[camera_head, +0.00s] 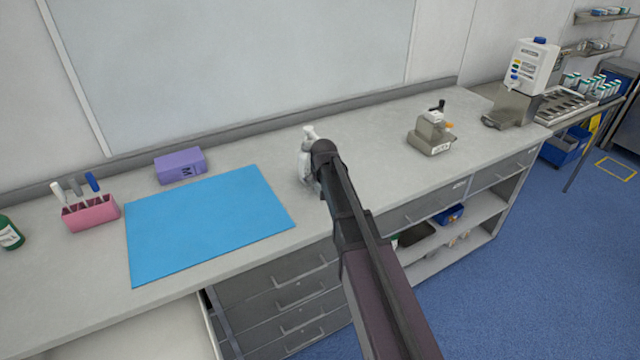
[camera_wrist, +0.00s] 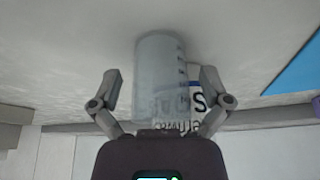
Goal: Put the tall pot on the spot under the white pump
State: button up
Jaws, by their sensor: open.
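In the wrist view a translucent, tall cylindrical pot (camera_wrist: 158,70) with graduation marks stands between the two fingers of my gripper (camera_wrist: 160,80). The fingers are open, one on each side of it, with a visible gap. In the head view my arm hides the pot and most of my gripper. A white dispenser box (camera_head: 533,65) with a blue cap, which looks like the white pump, stands at the far right of the counter. Below its small tap is a grey metal base (camera_head: 508,107); the spot itself is hard to make out.
A white object (camera_head: 303,165) shows beside my arm's end, partly hidden. A blue mat (camera_head: 205,225), purple box (camera_head: 180,166) and pink holder (camera_head: 90,213) lie left. A grey device (camera_head: 431,135) stands on the counter (camera_head: 370,140) between my arm and the dispenser.

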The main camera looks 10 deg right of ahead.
jog(key=p+v, duration=1)
jog(key=v, duration=0.1)
jog(key=shift+r, duration=0.3)
jog(key=shift+s, duration=0.15)
dwell(0.6)
jog(key=s+f+g, duration=0.1)
jog(key=s+g, duration=0.3)
jog(key=s, duration=2)
jog(key=shift+s+d+f+n+g, duration=0.2)
jog(key=shift+d+n+g, duration=0.05)
jog(key=shift+n+g, duration=0.05)
